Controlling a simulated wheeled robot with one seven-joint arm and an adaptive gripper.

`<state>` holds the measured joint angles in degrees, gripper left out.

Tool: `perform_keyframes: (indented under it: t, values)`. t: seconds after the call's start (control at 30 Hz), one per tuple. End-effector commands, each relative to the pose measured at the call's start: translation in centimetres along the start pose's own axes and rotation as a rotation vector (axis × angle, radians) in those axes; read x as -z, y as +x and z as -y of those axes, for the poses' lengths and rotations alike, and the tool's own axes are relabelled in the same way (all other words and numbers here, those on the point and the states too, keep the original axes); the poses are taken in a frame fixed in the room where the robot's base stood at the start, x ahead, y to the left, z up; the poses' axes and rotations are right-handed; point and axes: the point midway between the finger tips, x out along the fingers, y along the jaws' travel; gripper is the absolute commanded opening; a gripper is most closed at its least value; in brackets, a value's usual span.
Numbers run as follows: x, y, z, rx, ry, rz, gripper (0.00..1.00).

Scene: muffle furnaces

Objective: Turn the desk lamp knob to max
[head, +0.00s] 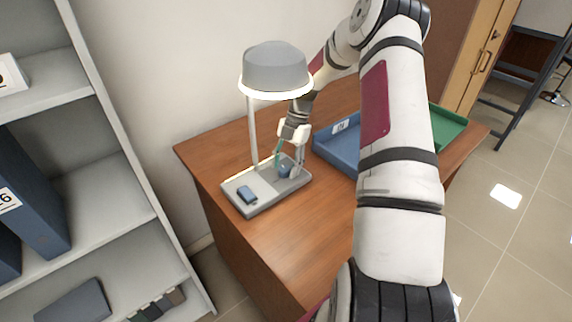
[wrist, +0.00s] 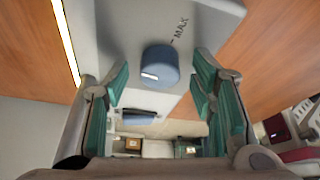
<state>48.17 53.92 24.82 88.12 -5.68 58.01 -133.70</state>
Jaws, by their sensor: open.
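The desk lamp has a grey shade (head: 276,72) with a bright rim, a thin post and a light grey base (head: 232,207) on the wooden desk. Its round blue knob (wrist: 160,66) sits on the base; in the head view the knob (head: 284,170) is partly hidden by my gripper. A white mark on the knob is at its lower left in the wrist view, away from the "MAX" label (wrist: 181,29) and its tick at upper right. My gripper (head: 289,165) is open, pointing down over the base, its green-padded fingers (wrist: 163,74) on either side of the knob. Contact cannot be told.
A blue rocker-like piece (head: 247,194) lies on the lamp base, left of the knob. A blue tray (head: 334,158) and a green tray (head: 448,126) stand on the desk to the right. A grey shelf (head: 100,200) with binders stands at left. The desk front (head: 290,235) is clear.

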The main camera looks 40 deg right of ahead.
Motion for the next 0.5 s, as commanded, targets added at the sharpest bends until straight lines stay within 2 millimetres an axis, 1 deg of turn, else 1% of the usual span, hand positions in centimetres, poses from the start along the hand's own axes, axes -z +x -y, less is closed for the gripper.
perform_keyframes:
  t: [0.23,0.43,0.47,0.5]
  values:
    - [-0.01,0.05,0.01,0.000,0.000,0.000,0.51]
    - [-0.02,0.03,0.01,0.000,0.000,0.001,0.06]
    - [-0.02,0.03,0.01,0.000,0.000,0.001,0.03]
    - [-0.02,0.03,0.01,0.000,0.001,0.000,0.03]
